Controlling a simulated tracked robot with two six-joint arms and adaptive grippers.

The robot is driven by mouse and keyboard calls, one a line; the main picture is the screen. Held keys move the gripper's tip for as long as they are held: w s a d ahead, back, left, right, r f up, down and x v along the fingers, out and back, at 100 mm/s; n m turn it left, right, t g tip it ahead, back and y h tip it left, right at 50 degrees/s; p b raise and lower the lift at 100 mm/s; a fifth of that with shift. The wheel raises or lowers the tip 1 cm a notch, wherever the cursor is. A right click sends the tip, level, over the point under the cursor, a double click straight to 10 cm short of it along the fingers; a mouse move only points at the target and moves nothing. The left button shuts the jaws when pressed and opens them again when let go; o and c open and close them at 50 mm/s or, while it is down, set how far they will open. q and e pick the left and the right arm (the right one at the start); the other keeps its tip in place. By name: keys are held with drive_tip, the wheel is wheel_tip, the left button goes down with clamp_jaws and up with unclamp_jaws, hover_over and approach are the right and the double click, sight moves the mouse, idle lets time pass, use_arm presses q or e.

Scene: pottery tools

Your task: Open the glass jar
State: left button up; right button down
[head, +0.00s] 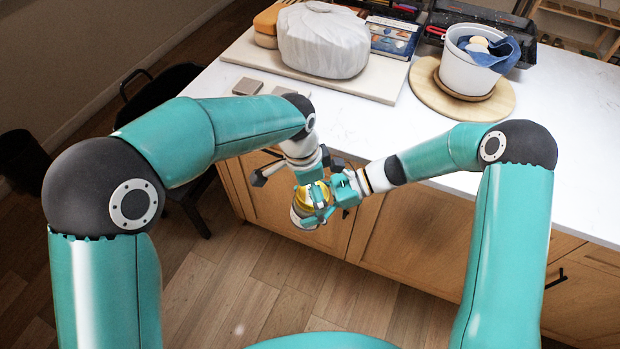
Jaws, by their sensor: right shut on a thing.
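The glass jar (298,217) is held in the air in front of the counter's front edge. Its gold lid (303,197) shows between the teal fingers, and much of the jar is hidden. My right gripper (322,200) comes in from the right and is shut on the jar. I cannot make out whether its fingers press on the body or the lid's edge. My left gripper (307,176) is just above and beside the jar, close to the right gripper. Its fingertips are partly hidden, so its opening is unclear.
The white counter (390,130) has a bare middle stretch. A wrapped clay lump (323,40) sits on a board (375,84) at the back. A white bucket with a blue cloth (468,72) stands on a round wooden board (428,84). Wooden cabinets (400,228) are below the counter.

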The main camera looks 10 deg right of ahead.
use_arm(q)
drive_tip(key=shift+f, duration=0.1)
drive_tip(key=shift+c, duration=0.3)
drive_tip(key=c, duration=1.2)
drive_tip(key=shift+n+t, duration=0.5)
drive_tip(key=shift+n, duration=1.2)
drive_tip(key=o, duration=1.3)
drive_tip(key=shift+c, duration=0.2)
